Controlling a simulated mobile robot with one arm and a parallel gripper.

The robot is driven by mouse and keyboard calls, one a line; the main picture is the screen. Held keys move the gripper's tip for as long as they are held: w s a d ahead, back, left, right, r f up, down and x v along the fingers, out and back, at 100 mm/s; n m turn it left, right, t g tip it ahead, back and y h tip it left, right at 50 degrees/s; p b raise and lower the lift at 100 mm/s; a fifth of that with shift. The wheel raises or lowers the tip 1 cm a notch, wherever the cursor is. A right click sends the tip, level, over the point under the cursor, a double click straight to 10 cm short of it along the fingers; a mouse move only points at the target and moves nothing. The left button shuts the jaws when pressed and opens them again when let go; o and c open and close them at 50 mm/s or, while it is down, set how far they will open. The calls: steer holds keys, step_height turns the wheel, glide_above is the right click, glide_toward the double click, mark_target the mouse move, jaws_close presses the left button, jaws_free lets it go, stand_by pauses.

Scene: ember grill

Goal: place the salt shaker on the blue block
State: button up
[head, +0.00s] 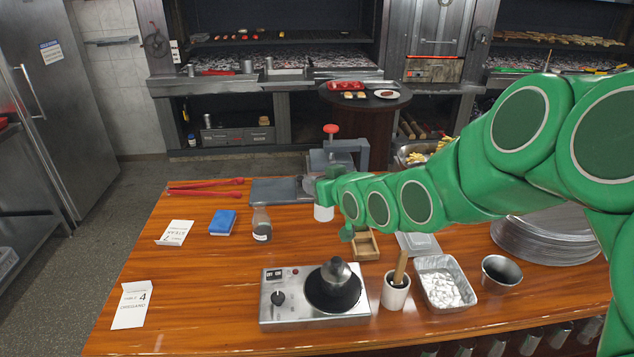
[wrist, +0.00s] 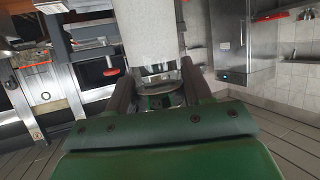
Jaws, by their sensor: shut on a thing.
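The blue block (head: 223,222) lies on the left part of the wooden table, with a small dark glass bottle (head: 262,226) standing to its right. My gripper (head: 325,195) is to the right of both, at the end of my green arm. It is shut on a pale cylinder that I take to be the salt shaker (head: 323,213). In the wrist view the salt shaker (wrist: 150,32) is pale grey with a metallic end between my fingers (wrist: 158,92). My gripper hides part of it in the head view. The blue block does not show in the wrist view.
Red tongs (head: 205,187) lie behind the block. Paper cards (head: 131,305) lie at the left.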

steer(key=shift+s+r, duration=0.1)
steer(key=shift+s, duration=0.1)
steer(key=w+a+r+n+g+y, duration=0.1)
steer(key=a+r+n+y, duration=0.15)
steer(key=a, duration=1.95)
steer(key=shift+w+a+f, duration=1)
steer(key=shift+w+f, duration=1.1)
steer(key=shift+w, duration=0.05)
steer(key=shift+w+a+f, duration=1)
steer(key=shift+w+f, duration=1.05)
steer(key=shift+w, duration=0.05)
steer(key=shift+w+a+f, duration=1)
steer(key=shift+w+f, duration=1.1)
steer(key=shift+w, duration=0.05)
steer(key=shift+f, duration=0.1)
steer(key=o, duration=1.2)
steer(key=shift+s, duration=0.1)
